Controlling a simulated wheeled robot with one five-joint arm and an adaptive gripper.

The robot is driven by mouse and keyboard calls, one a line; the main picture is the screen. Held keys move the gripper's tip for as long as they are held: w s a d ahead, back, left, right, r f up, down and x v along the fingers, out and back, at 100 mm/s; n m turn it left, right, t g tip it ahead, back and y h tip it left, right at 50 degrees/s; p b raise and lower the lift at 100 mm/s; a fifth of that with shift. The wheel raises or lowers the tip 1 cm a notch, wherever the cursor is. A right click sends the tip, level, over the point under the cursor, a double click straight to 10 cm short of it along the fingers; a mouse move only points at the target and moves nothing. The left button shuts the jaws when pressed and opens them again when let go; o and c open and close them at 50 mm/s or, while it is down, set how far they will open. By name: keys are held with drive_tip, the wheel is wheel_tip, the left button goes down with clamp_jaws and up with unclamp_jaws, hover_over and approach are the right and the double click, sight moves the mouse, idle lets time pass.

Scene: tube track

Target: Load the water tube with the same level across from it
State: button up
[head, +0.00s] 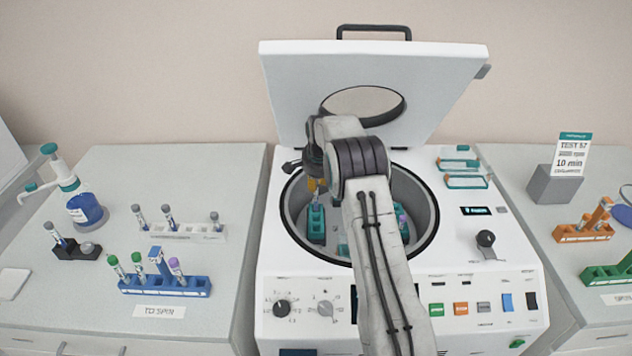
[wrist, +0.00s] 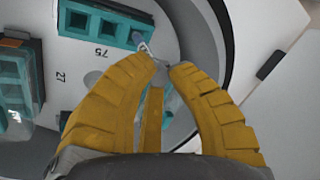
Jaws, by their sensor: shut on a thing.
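My gripper (head: 317,187) is inside the open centrifuge bowl (head: 427,240), over the left teal bucket (head: 316,232). Its yellow fingers (wrist: 167,66) are shut on a tube (wrist: 144,46), of which only a small clear part shows by the bucket (wrist: 95,22) in the wrist view. I cannot tell how deep the tube sits in a slot, nor its level. A purple-capped tube (head: 402,216) stands at the right side of the rotor, partly behind my arm. A white rack (head: 185,234) on the left bench holds several grey-capped tubes (head: 168,213).
The raised lid (head: 440,100) stands behind my arm. A blue rack (head: 195,287) with green- and purple-capped tubes, a black holder (head: 70,250) and a dispenser bottle (head: 85,210) are on the left bench. Orange (head: 580,235) and green racks (head: 605,276) stand at right.

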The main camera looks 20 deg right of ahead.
drive_tip(key=shift+f+b, duration=1.3)
drive_tip(key=shift+f, duration=0.4)
drive_tip(key=o, duration=0.9)
drive_tip(key=shift+c, duration=0.2)
drive_tip(key=shift+r, duration=0.1)
drive_tip(key=v, duration=1.1)
drive_tip(key=shift+r, duration=0.4)
